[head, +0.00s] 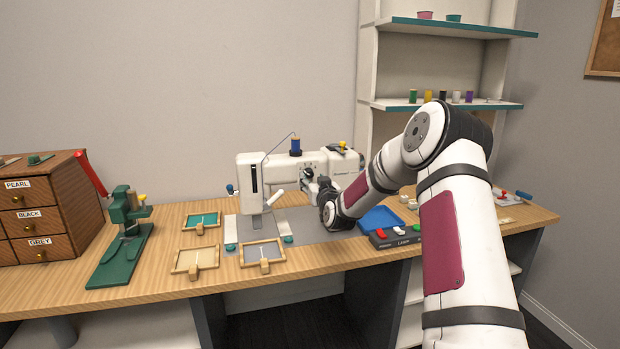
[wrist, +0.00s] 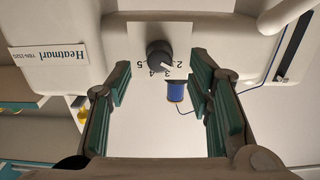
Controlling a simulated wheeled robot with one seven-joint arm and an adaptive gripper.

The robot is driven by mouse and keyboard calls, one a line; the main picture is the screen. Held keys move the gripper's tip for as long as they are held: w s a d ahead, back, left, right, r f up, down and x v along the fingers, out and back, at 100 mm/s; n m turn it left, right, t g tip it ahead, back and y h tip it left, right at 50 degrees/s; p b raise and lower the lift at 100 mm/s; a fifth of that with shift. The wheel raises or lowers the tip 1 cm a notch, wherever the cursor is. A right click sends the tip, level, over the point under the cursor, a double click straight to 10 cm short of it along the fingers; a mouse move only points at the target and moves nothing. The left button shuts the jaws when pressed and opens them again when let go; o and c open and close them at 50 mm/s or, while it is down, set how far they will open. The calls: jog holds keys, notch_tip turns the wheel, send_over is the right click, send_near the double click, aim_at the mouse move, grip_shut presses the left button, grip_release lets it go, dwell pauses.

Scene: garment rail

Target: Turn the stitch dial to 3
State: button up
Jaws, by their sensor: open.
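The white sewing machine (head: 250,180) stands on the table in the head view. Its black stitch dial (wrist: 158,54) sits on a pale plate in the wrist view, where the machine appears upside down. Several numbers show around the dial, including 5, 4, 3 and 2. A light mark on the knob points to the lower right, near 2 and 3; I cannot tell the exact setting. My gripper (wrist: 163,88) is open, its green-padded fingers on either side of the dial in the picture and apart from it. In the head view my gripper (head: 316,184) is at the machine's front, partly hiding the dial area.
A blue thread spool (head: 296,147) stands on the machine, with thread running from it. Wooden frames (head: 195,260), a blue tray (head: 380,219) and a switch box (head: 394,237) lie on the table. A green press (head: 125,235) and drawers (head: 45,205) stand left.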

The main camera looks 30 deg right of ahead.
aim_at(310, 175)
jog(key=shift+x, duration=2)
grip_shut()
